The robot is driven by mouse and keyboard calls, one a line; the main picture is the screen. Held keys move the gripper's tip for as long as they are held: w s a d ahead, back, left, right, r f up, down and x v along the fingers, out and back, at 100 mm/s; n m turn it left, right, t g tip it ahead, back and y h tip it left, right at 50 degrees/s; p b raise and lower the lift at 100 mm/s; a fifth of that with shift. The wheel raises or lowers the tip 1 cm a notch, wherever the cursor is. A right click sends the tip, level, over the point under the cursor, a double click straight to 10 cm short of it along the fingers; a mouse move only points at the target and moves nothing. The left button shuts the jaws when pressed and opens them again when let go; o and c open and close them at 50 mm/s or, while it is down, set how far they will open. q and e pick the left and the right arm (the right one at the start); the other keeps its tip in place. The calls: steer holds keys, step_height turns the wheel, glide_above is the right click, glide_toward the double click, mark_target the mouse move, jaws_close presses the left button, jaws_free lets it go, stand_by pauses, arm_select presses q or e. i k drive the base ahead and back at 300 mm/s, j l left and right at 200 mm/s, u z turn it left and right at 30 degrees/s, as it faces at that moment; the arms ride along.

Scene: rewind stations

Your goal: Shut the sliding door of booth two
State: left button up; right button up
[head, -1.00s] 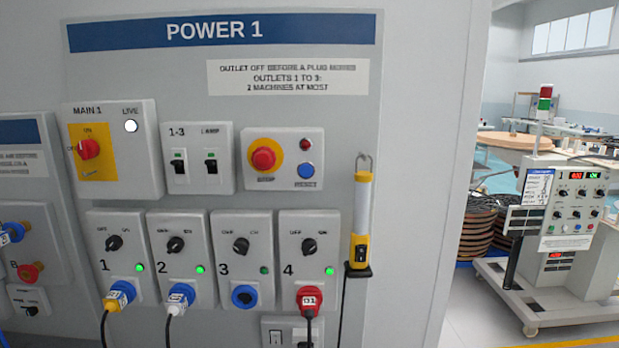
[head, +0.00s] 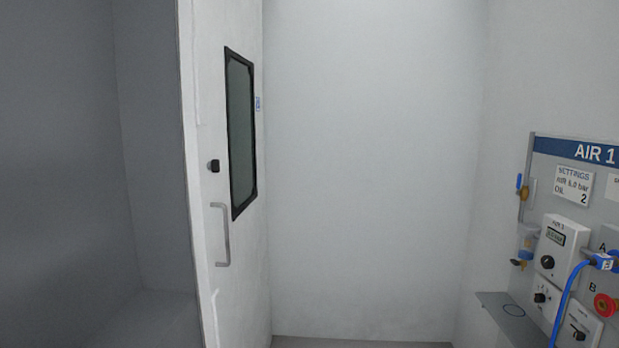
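A white door (head: 225,290) stands left of the middle in the head view, seen at a steep angle. It has a tall dark-framed window (head: 240,133), a metal bar handle (head: 223,235) and a small black knob or lock (head: 213,166) above the handle. To its left is a dim grey recess (head: 75,170) that looks open and empty. I cannot tell whether this door belongs to booth two; no readable booth number shows. Neither of my grippers is in view.
On the right wall is the AIR 1 panel (head: 545,146) with gauges, valves and a blue hose (head: 567,300). A small grey shelf (head: 508,310) juts out below it. A bare pale wall (head: 365,170) fills the middle.

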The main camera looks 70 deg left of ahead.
mark_target(221, 41)
steer(key=u, duration=2.5)
steer(key=j, duration=0.1)
